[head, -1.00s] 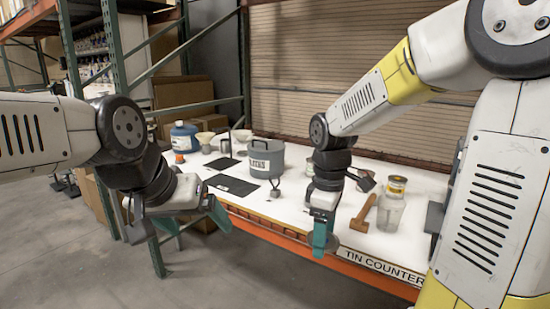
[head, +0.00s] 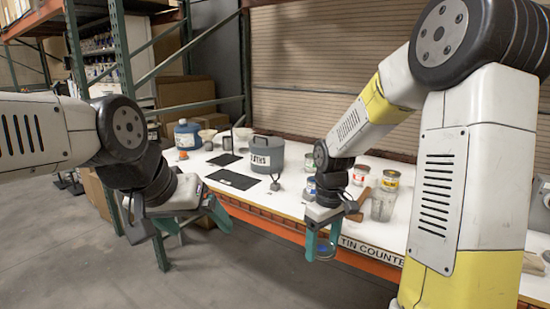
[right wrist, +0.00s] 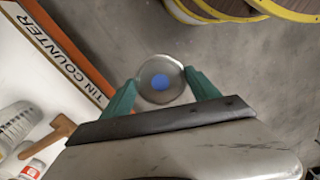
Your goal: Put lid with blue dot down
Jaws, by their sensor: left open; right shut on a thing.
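The lid with the blue dot is a round grey metal disc (right wrist: 148,92) with a blue spot in its middle in the right wrist view. My right gripper (right wrist: 158,88) is shut on its edges, one teal finger on each side. In the head view the lid shows as a small dark blue-grey shape (head: 325,251) between the fingers of the right gripper (head: 322,246). It is held in front of the table's front edge, over the floor side. My left gripper (head: 192,224) is open and empty, also in front of the table, further left.
The white table (head: 262,198) carries a grey lidded pot (head: 266,160), black mats (head: 232,179), a blue jug (head: 186,136), a wooden mallet (head: 356,206), a clear container (head: 383,207) and small labelled cans (head: 390,180). Bare table lies around the mats.

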